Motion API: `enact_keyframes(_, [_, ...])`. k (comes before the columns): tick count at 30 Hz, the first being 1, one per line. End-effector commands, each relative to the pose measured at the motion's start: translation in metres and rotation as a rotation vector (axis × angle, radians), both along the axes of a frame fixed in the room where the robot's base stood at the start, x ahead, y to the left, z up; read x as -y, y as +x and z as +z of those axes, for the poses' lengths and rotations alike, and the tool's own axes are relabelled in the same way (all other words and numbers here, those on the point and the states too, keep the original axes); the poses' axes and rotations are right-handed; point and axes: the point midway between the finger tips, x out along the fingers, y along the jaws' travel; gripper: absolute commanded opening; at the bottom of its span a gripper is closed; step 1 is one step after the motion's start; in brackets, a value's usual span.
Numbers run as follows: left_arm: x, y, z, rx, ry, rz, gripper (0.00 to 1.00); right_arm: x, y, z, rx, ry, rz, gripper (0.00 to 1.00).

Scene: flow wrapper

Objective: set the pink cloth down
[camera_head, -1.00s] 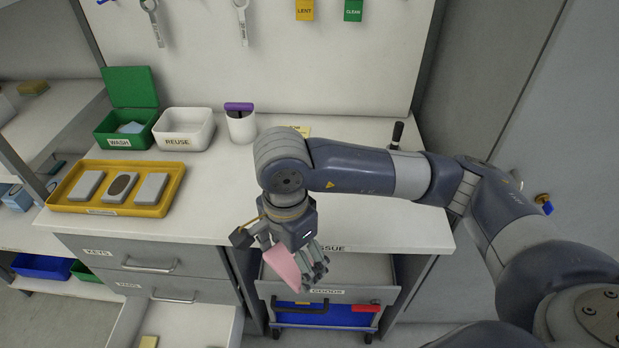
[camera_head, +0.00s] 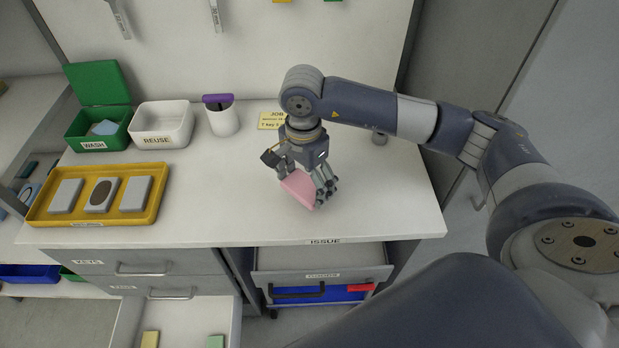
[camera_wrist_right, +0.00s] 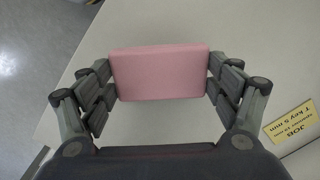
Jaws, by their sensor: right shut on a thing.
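The pink cloth (camera_head: 299,188) is a folded, block-like pad. My right gripper (camera_head: 306,184) is shut on it, over the white worktop (camera_head: 230,215) to the right of its middle. In the right wrist view the pink cloth (camera_wrist_right: 160,73) sits between the two fingers of my right gripper (camera_wrist_right: 160,80), which press on its left and right ends. The cloth looks tilted in the head view. I cannot tell whether its lower edge touches the worktop. My left gripper is not in view.
A yellow tray (camera_head: 152,214) with three grey pads lies at the left. Behind it stand a green WASH box (camera_head: 75,143), a white REUSE bin (camera_head: 160,141) and a purple-lidded white canister (camera_head: 223,122). A yellow JOB card (camera_head: 271,120) lies behind my gripper. The worktop's middle is clear. Drawers stand open below.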

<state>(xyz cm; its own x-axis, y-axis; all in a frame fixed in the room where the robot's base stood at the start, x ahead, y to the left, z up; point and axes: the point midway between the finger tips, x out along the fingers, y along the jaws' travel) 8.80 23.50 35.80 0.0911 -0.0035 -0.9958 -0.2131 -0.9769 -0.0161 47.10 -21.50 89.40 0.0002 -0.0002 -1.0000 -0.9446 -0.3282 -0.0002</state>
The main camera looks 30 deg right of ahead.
Motion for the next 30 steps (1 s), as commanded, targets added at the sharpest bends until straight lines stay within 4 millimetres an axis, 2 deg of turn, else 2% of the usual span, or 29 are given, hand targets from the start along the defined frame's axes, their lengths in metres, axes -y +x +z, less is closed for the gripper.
enact_keyframes(3, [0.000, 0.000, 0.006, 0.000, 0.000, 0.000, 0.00, 0.015, 0.011, -0.001, -0.002, -0.001, -0.002, 0.71])
enact_keyframes(6, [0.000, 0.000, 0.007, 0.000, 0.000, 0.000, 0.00, 0.020, 0.015, -0.002, -0.001, 0.001, 0.001, 0.71])
enact_keyframes(10, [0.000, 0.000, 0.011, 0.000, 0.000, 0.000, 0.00, 0.021, 0.015, -0.010, -0.005, -0.001, 0.001, 0.71])
enact_keyframes(16, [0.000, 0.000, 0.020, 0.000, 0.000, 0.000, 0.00, 0.021, 0.014, -0.036, -0.004, 0.001, 0.001, 0.71])
enact_keyframes(27, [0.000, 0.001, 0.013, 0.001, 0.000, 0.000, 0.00, 0.021, 0.015, -0.043, -0.001, 0.000, 0.001, 0.71])
enact_keyframes(28, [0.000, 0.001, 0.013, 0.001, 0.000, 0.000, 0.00, 0.021, 0.015, -0.042, -0.001, 0.000, 0.002, 0.85])
enact_keyframes(30, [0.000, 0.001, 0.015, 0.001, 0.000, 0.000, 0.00, 0.021, 0.015, -0.041, -0.001, 0.000, 0.001, 1.00])
